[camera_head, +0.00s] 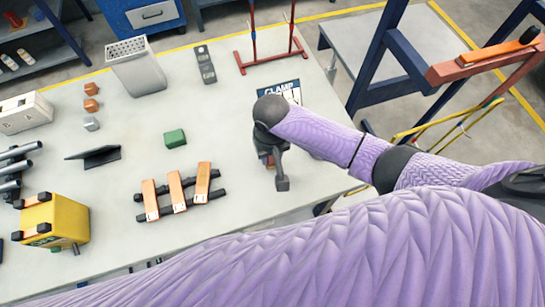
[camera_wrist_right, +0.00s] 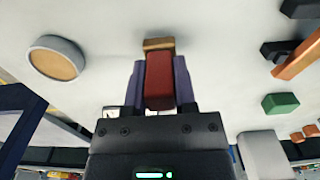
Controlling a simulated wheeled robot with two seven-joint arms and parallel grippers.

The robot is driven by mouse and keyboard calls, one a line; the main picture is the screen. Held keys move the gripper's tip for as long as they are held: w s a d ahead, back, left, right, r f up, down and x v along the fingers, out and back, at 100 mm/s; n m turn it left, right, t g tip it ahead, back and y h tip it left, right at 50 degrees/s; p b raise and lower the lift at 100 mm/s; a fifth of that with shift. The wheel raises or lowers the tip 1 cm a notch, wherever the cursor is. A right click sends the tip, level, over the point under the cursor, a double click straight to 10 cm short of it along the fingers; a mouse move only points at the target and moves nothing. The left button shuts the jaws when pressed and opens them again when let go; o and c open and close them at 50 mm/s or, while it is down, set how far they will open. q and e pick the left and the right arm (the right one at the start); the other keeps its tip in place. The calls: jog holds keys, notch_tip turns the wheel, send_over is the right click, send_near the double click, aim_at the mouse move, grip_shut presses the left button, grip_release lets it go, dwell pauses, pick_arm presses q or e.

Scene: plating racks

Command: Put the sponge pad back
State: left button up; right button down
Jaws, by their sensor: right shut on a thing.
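My right gripper (camera_wrist_right: 160,80) is shut on a dark red block (camera_wrist_right: 159,82), with a finger along each side of it. A tan piece (camera_wrist_right: 158,43) shows at the far end of the block; I cannot tell whether it is part of it. In the head view the right gripper (camera_head: 270,160) is over the table's right part, and its fingers and load are mostly hidden. A green block (camera_head: 175,138) lies on the table to its left; it also shows in the right wrist view (camera_wrist_right: 280,103). I cannot tell which block is the sponge pad. My left gripper is out of view.
A round dish (camera_wrist_right: 42,48) with a tan middle sits near the right gripper. A rack with orange bars (camera_head: 174,192), a yellow box (camera_head: 68,214), a grey bin (camera_head: 139,72) and a red stand (camera_head: 270,62) stand on the table.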

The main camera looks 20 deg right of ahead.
jog(key=shift+f, duration=0.8)
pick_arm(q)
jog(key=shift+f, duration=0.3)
pick_arm(e)
jog(key=shift+r, duration=0.15)
jog(key=c, duration=0.8)
grip_release()
jog(key=o, duration=0.4)
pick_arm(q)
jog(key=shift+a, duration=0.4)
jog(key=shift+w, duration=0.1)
